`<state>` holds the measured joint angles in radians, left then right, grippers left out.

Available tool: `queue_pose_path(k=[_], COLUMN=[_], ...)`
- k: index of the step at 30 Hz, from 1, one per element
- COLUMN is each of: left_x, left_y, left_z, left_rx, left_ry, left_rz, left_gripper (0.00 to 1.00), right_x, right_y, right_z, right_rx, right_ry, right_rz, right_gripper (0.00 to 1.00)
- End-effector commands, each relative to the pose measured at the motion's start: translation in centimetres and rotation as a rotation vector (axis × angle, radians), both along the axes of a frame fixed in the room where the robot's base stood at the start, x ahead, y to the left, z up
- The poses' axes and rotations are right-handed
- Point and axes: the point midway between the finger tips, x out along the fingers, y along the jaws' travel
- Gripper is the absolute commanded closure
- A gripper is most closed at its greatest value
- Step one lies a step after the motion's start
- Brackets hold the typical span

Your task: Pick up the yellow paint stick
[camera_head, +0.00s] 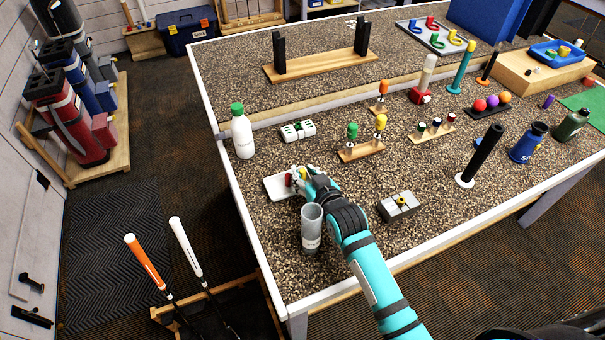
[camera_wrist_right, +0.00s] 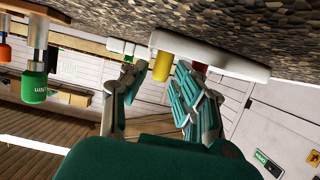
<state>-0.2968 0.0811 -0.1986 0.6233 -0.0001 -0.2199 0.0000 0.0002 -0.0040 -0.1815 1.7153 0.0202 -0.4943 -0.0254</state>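The yellow paint stick (camera_head: 304,173) stands at a white tray (camera_head: 276,187) on the near left part of the bench. My right gripper (camera_head: 302,180) is down at the tray and partly covers it. In the right wrist view, which is upside down, the yellow stick (camera_wrist_right: 161,65) is between the two fingers of my right gripper (camera_wrist_right: 160,78). The fingers are spread, with a small gap visible beside the stick. A red stick (camera_wrist_right: 200,68) is behind the right-hand finger in that view. My left gripper is not in view.
A grey clear cup (camera_head: 311,228) stands close beside my right wrist. A white bottle (camera_head: 242,133) with a green cap is beyond the tray. A wooden stand (camera_head: 362,152) with green and yellow handles and a grey vise block (camera_head: 399,207) are to the right.

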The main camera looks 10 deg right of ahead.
Motion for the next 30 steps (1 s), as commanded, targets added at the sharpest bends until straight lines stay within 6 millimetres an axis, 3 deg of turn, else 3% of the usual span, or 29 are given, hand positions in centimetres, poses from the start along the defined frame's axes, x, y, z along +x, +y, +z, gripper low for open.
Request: queue_pose_path(k=[3,9,19,30], left_x=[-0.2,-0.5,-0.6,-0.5], left_y=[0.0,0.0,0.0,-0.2], left_z=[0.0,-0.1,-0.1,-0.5], left_rx=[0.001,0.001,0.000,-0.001], left_ry=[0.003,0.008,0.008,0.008], left_rz=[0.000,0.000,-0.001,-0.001], left_gripper=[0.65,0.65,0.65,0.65], right_x=[0.0,-0.1,0.0,0.0], right_y=[0.0,0.0,0.0,0.0], right_z=[0.0,0.0,0.5,7.4], right_rx=[0.000,0.000,0.000,0.000], right_ry=[0.001,0.001,0.001,-0.004], right_rz=[0.000,0.000,0.000,0.000], right_gripper=[0.72,0.95,0.95,0.95])
